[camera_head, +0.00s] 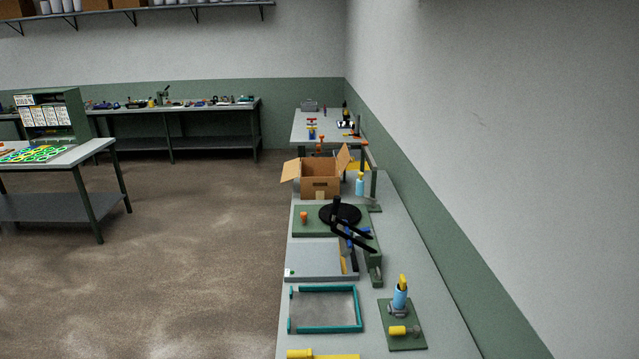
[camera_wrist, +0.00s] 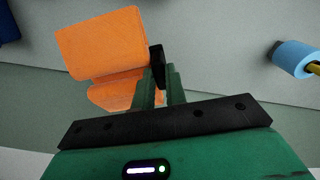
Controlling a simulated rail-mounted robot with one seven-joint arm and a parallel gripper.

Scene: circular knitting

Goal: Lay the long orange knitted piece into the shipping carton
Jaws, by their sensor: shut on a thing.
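In the wrist view my gripper (camera_wrist: 160,86) is shut on the orange piece (camera_wrist: 103,45), gripping it at its right edge. The piece spreads to the left of the fingers as a broad upper panel with a second, partly covered panel below it. Part of its edge is hidden behind the fingers. The shipping carton (camera_head: 320,187) stands open on the long bench along the right wall in the head view, its side flaps spread outward. Its inside bottom is hidden. I cannot make out my gripper or the held piece in the head view.
On the bench (camera_head: 430,265) before the carton are a green board (camera_head: 299,230) with a black disc (camera_head: 340,213), a teal frame (camera_head: 325,288), and a blue cone (camera_head: 399,298) on a stand. A blue bottle (camera_head: 359,184) stands right of the carton. A blue cylinder (camera_wrist: 294,57) shows in the wrist view.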

